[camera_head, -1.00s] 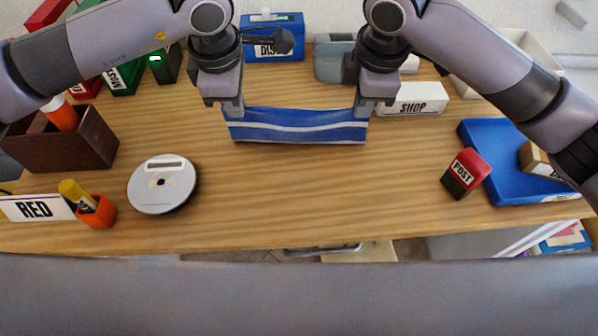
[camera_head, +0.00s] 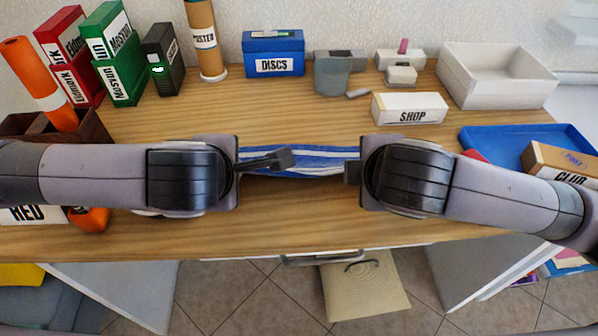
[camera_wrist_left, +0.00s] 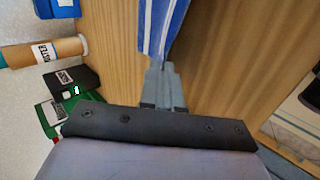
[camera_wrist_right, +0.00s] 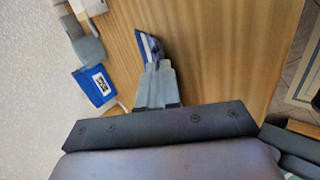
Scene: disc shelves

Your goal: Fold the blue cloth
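The blue cloth (camera_head: 300,160) with white stripes is stretched between my two grippers over the middle of the table. Its lower part is hidden from the head view or out of sight. My left gripper (camera_wrist_left: 162,70) is shut on one end of the cloth, which runs up from the fingertips in the left wrist view (camera_wrist_left: 160,28). My right gripper (camera_wrist_right: 155,72) is shut on the other end, and a small striped piece shows at its tips in the right wrist view (camera_wrist_right: 148,46).
Behind the cloth stand a blue DISCS box (camera_head: 274,54), a grey cup (camera_head: 331,75) and a white SHOP box (camera_head: 410,108). A white bin (camera_head: 497,92) and blue tray (camera_head: 560,136) are at right. Binders (camera_head: 112,55) stand at left. Table between the cloth and front edge looks clear.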

